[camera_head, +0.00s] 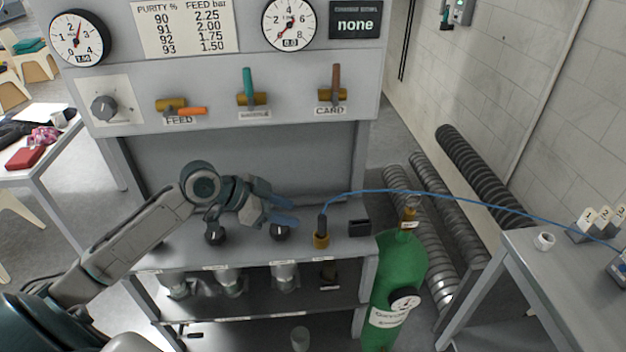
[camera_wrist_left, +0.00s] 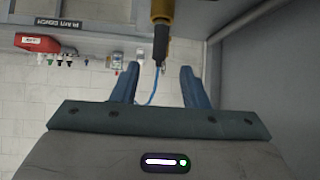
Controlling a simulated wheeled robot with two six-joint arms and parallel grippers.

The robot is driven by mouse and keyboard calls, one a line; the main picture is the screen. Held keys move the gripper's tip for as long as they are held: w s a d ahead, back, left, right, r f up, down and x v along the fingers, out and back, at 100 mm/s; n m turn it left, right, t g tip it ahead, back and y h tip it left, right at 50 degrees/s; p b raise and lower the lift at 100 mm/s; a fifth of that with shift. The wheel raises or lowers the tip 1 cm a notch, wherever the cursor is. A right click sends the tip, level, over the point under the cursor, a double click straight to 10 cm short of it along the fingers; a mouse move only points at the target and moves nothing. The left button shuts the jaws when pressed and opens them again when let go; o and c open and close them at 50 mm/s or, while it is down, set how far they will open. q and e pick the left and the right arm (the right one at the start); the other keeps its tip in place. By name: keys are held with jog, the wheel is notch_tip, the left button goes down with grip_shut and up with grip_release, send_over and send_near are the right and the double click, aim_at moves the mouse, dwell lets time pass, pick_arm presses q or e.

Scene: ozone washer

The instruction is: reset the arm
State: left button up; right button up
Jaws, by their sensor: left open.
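My left arm reaches in from the left, and its gripper (camera_head: 291,211) hangs over the bench shelf with its blue fingers apart. In the left wrist view the gripper (camera_wrist_left: 160,68) is open with nothing between its fingers. A brass fitting with a black plug and blue cable (camera_head: 321,232) stands on the shelf to the right of the fingers. It also shows in the left wrist view as a brass and black piece (camera_wrist_left: 161,35) ahead of the fingertips, apart from them. My right gripper is not in view.
A panel (camera_head: 300,70) with gauges and FEED, middle and CARD valve handles rises behind. Dark round knobs (camera_head: 280,232) sit on the shelf below the gripper. A green cylinder (camera_head: 400,270) stands right of the bench. The blue cable (camera_head: 450,197) crosses to a right-hand table (camera_head: 545,275).

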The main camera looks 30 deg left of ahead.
pick_arm(q)
jog(key=s+d+f+n+g+y, duration=0.1)
jog(key=s+d+f+n+y, duration=0.25)
jog(key=s+f, duration=0.85)
jog(key=s+f+n+g+y, duration=0.2)
jog(key=s+f+n+y, duration=0.35)
jog(key=s, duration=0.75)
notch_tip(320, 180, down, 38)
jog(key=a+g+b, duration=0.2)
jog(key=a+b, duration=0.1)
jog(key=b, duration=0.4)
jog(key=s+f+b, duration=0.3)
jog(key=s+f, duration=0.6)
jog(key=f, duration=0.3)
jog(key=s+a+f+b, duration=0.1)
jog(key=s+f+b, duration=0.1)
jog(key=s+f, duration=0.7)
notch_tip(320, 180, down, 4)
jog(key=shift+s+r+g+b, duration=0.2)
jog(key=shift+s+g+b, duration=0.1)
jog(key=shift+g+b, duration=0.1)
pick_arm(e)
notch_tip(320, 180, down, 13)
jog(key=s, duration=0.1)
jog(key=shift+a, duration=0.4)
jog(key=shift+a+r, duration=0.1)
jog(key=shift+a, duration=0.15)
